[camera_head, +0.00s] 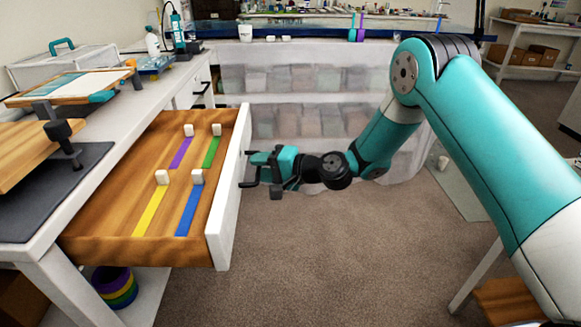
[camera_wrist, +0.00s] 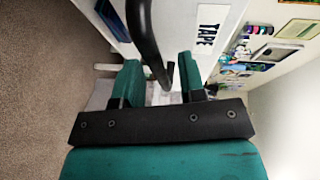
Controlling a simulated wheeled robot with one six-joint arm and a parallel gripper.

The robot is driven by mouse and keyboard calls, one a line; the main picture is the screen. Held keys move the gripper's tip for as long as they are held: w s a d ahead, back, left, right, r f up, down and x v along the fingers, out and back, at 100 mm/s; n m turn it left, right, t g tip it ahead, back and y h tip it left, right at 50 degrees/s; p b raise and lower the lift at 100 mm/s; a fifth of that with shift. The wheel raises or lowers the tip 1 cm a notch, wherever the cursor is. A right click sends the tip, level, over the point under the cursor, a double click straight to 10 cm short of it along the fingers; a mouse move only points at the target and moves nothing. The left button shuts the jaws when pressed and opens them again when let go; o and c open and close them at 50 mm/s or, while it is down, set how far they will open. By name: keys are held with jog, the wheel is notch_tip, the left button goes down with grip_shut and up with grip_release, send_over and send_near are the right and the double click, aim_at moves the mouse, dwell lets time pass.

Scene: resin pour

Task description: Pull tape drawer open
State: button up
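The tape drawer (camera_head: 226,200) is pulled far out of the workbench on the left. Its white front carries a TAPE label (camera_wrist: 207,27) in the wrist view. A black bar handle (camera_head: 247,184) stands off that front; it also shows in the wrist view (camera_wrist: 143,35). My gripper (camera_head: 262,168) is beside the front at the handle. In the wrist view its teal fingers (camera_wrist: 159,82) are apart, with the end of the handle between them and gaps visible. Contact with the handle cannot be told. Purple, green, yellow and blue tape strips with white blocks lie inside the drawer.
The workbench (camera_head: 52,215) holds a dark mat, a wooden board and a tray. Translucent bins (camera_head: 300,125) stand behind my gripper. A striped roll (camera_head: 115,287) sits below the drawer. Brown floor (camera_head: 330,265) is open to the right of the drawer.

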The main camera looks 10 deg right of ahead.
jog(key=v, duration=1.6)
jog(key=shift+s+d+b, duration=0.15)
jog(key=shift+s+b, duration=0.05)
jog(key=shift+b, duration=0.2)
jog(key=shift+r, duration=0.15)
jog(key=s+a+r+n+g+h, duration=0.3)
jog(key=s+a+r+n+g, duration=0.45)
jog(key=s, duration=0.35)
jog(key=s+d+r+n+h, duration=0.2)
jog(key=s+n+h, duration=0.1)
jog(key=s, duration=0.5)
jog(key=s+d+r+n+h, duration=0.2)
jog(key=s+h, duration=0.1)
jog(key=s, duration=0.5)
notch_tip(320, 180, up, 15)
jog(key=p, duration=1.5)
jog(key=shift+d+f+g, duration=0.15)
jog(key=shift+f+g, duration=0.05)
jog(key=shift+g, duration=0.15)
jog(key=shift+f, duration=0.1)
